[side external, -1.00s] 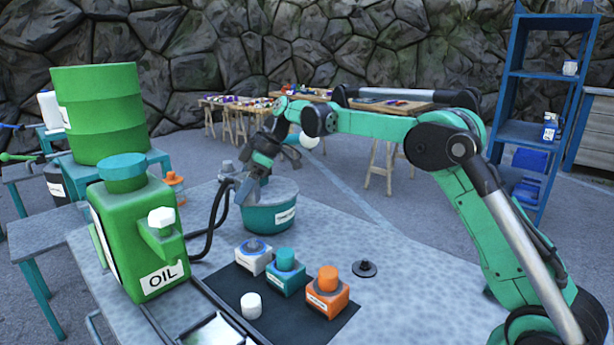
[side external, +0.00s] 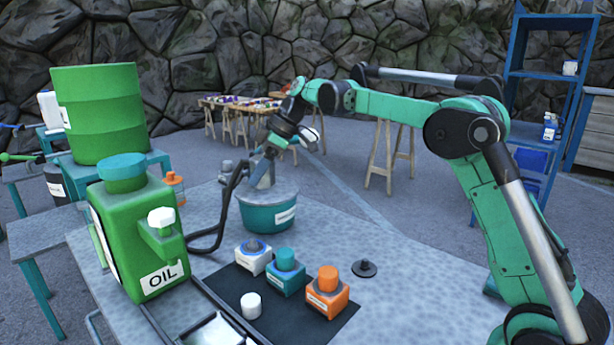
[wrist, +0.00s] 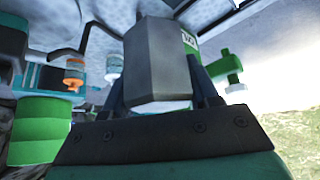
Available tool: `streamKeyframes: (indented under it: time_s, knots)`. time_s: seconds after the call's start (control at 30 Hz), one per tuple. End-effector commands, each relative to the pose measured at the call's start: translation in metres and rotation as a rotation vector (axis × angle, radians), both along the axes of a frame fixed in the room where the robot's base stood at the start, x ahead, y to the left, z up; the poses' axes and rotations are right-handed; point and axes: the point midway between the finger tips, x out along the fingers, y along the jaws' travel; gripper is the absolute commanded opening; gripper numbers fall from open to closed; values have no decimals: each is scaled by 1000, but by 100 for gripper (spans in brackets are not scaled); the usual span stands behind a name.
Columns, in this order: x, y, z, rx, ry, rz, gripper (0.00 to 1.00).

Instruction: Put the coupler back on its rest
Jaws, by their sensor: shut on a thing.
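My gripper (side external: 268,152) is over the teal drum-shaped reel (side external: 268,216) on the table. In the wrist view, a grey faceted block (wrist: 158,60), which looks like the coupler, sits between my finger pads. In the side view, a grey piece (side external: 262,174) shows under my gripper, just above the reel's top; I cannot tell whether it touches the top. A black hose (side external: 222,205) arches up to it from the left. Which part is the coupler's rest I cannot tell; a small black disc with a knob (side external: 364,268) lies on the table to the right.
A green oil can (side external: 135,240) stands at the left front. White, teal and orange capped boxes (side external: 285,278) and a white cap (side external: 251,305) are on a dark mat (side external: 305,325). A green barrel (side external: 98,115) stands behind left. The table's right side is mostly clear.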

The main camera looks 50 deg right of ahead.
Motion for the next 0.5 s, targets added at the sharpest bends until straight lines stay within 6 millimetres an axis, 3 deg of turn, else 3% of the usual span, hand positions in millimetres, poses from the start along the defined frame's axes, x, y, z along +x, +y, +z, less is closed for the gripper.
streamKeyframes:
  time_s: [0.3, 0.5]
  knots:
    - [-83, -88, -51, 0, 0, -268, 0]
    - [-141, -116, -82, 0, -1, -395, 0]
